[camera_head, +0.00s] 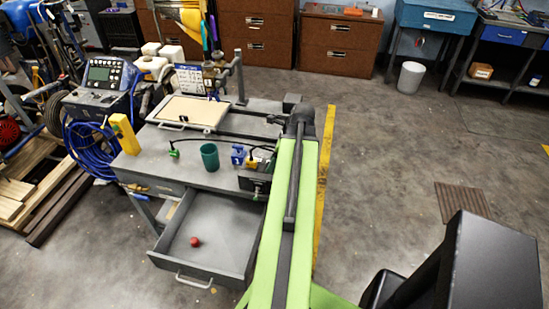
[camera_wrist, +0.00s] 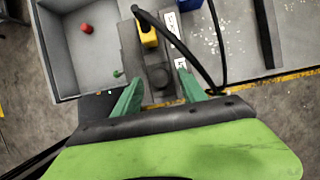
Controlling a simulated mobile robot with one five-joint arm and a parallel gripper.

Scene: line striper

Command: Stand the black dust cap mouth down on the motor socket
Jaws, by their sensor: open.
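My gripper (camera_wrist: 159,80) is open, its two green fingers spread in the wrist view. Between and beyond the fingertips is a dark round piece (camera_wrist: 157,77) on a dark grey panel. I cannot tell whether it is the black dust cap, the motor socket, or one on the other. No contact with the fingers shows. A yellow plug (camera_wrist: 147,30) with a black cable sits on the same panel, above the round piece in the picture. In the head view the yellow plug (camera_head: 253,163) is beside my arm, which hides my gripper.
On the bench (camera_head: 160,150) stand a green cup (camera_head: 210,157), a blue connector (camera_head: 238,154), a yellow block (camera_head: 124,134) and a small green piece (camera_head: 174,152). The black cable arches beside the panel. Floor right is largely clear.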

